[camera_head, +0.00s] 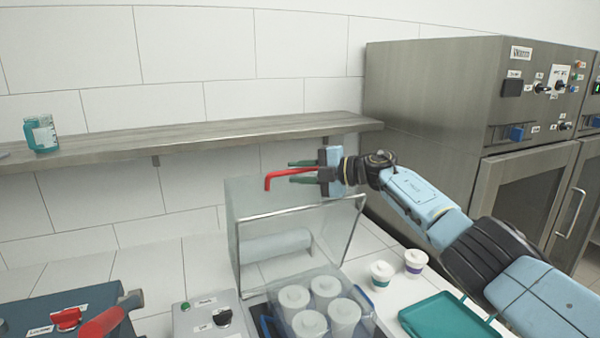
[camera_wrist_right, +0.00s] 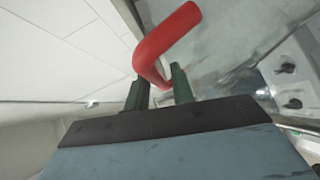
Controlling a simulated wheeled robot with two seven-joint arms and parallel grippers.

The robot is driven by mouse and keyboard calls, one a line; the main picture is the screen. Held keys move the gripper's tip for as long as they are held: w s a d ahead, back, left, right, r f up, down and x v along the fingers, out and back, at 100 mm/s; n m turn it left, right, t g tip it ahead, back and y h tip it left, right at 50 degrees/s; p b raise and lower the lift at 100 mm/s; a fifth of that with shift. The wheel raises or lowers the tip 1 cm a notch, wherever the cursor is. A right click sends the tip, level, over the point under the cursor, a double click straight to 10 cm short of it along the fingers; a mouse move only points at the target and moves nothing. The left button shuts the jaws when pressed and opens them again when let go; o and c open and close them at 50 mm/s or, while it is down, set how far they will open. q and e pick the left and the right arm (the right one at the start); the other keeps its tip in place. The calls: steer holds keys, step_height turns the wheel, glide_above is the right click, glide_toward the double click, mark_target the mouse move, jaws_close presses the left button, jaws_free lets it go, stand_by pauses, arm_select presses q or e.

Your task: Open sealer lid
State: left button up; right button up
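The sealer lid (camera_head: 250,205) is a clear panel with a metal frame. In the head view it stands raised and tilted up behind the sealer's cup bay. Its red bent handle (camera_head: 283,174) is at the top edge and also shows in the right wrist view (camera_wrist_right: 165,40). My right gripper (camera_head: 302,172) is at the handle, with its green fingers on either side of the red bar. A gap shows between the upper finger and the bar, so the gripper looks open around it. My left gripper is not in view.
Several white-lidded containers (camera_head: 294,297) sit in the bay below the lid. A grey control box (camera_head: 208,316) is left of it. Two small cups (camera_head: 382,273) and a teal tray (camera_head: 445,318) lie to the right.

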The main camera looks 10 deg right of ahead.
steer(key=shift+o, duration=0.7)
steer(key=shift+d, duration=0.15)
steer(key=shift+s+d+r, duration=0.1)
steer(key=shift+s+d, duration=0.25)
steer(key=shift+d, duration=0.2)
steer(key=b+v, duration=0.1)
steer(key=v, duration=1)
steer(key=shift+s+d, duration=0.25)
steer(key=shift+d, duration=0.05)
